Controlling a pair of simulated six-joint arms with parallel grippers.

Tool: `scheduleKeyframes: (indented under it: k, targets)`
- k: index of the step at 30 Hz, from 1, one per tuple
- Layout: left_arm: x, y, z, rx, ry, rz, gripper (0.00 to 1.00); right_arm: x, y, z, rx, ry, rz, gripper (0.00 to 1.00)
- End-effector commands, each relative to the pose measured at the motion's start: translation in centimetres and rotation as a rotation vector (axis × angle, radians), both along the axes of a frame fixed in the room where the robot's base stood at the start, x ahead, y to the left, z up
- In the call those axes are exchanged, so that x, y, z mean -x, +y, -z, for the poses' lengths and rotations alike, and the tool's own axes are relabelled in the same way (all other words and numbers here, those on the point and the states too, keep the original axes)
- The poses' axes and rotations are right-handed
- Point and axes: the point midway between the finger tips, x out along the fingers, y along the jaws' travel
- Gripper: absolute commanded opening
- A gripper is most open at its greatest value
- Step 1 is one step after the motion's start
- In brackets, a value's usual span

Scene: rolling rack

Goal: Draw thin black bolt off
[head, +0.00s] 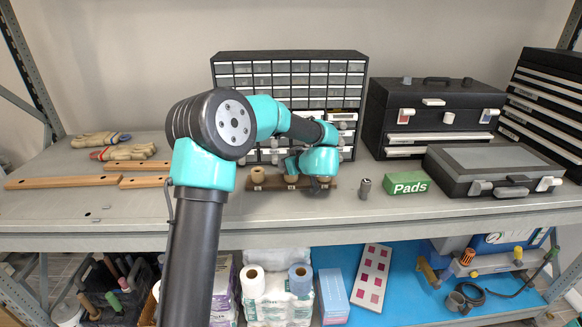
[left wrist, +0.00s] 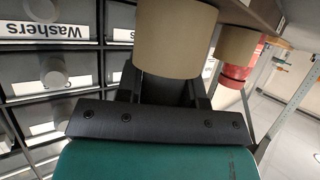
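No thin black bolt can be made out in either view. A dark wooden strip (head: 268,186) with tan round pieces and small labels lies at the front of the shelf, below the drawer cabinet. My left gripper (head: 316,184) is low over its right part, mostly hidden by my own wrist. In the left wrist view, a tan cylinder (left wrist: 175,38) covers the tips of my left gripper (left wrist: 168,90). The finger bases show apart, but whether they hold anything is hidden. A second tan cylinder (left wrist: 237,45) and a red one (left wrist: 236,75) are beyond. My right gripper is not in view.
A drawer cabinet (head: 290,58) stands behind my arm. A small grey cylinder (head: 364,187), a green Pads box (head: 407,183) and a black case (head: 490,160) are to the right. Gloves (head: 128,152) and wooden bars (head: 85,182) lie left. The shelf's front left is mostly clear.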

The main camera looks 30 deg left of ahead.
Motion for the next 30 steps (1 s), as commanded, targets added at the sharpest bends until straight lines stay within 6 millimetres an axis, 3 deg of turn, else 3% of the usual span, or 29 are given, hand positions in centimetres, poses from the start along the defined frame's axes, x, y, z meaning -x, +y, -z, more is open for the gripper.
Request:
scheduleKeyframes:
  k: [9, 20, 30]
  targets:
    - [0.0, 0.0, 0.0, 0.000, 0.000, 0.000, 0.04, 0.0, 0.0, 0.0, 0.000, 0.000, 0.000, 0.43]
    - [0.0, 0.0, -0.4, 0.000, -0.001, 0.000, 0.04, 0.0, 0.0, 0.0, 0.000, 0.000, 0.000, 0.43]
    - [0.0, 0.0, -3.4, 0.000, -0.004, 0.000, 0.04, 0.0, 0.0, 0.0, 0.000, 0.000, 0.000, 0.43]
